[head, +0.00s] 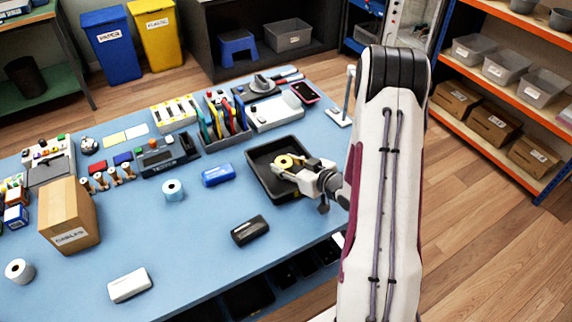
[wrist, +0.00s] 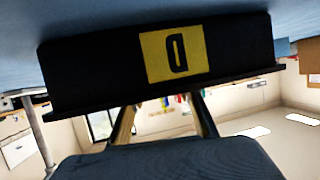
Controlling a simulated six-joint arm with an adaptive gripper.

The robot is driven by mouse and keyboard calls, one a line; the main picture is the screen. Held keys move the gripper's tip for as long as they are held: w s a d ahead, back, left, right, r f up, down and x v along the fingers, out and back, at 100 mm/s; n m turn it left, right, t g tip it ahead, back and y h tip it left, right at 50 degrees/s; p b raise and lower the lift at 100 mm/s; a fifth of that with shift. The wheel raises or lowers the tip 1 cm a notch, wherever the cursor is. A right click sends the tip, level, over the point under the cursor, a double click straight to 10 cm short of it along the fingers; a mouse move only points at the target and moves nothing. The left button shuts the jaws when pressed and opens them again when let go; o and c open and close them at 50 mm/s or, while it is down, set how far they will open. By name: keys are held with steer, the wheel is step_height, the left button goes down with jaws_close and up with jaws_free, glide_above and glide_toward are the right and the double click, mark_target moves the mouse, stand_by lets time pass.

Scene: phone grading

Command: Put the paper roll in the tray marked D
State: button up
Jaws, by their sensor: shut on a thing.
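A yellow paper roll (head: 283,161) is at the fingertips of my gripper (head: 290,168), which is shut on it. The roll is over or inside the black tray (head: 262,188) right of the table's middle; I cannot tell if it touches the tray floor. My gripper and wrist reach in from the right and hide part of the tray's right side. In the wrist view, a black tray wall (wrist: 90,72) with a yellow label marked D (wrist: 177,53) fills the upper part, the letter turned. The roll cannot be made out there.
A blue case (head: 217,175) lies left of the tray, and a black case (head: 250,230) lies in front. A blue roll (head: 173,190) and a white roll (head: 19,271) stand farther left. A divided holder (head: 228,128) stands behind the tray.

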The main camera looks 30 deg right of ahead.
steer(key=shift+f, duration=0.15)
steer(key=o, duration=1.1)
steer(key=shift+v, duration=6.05)
steer(key=shift+w+r, duration=0.1)
steer(key=shift+r, duration=0.1)
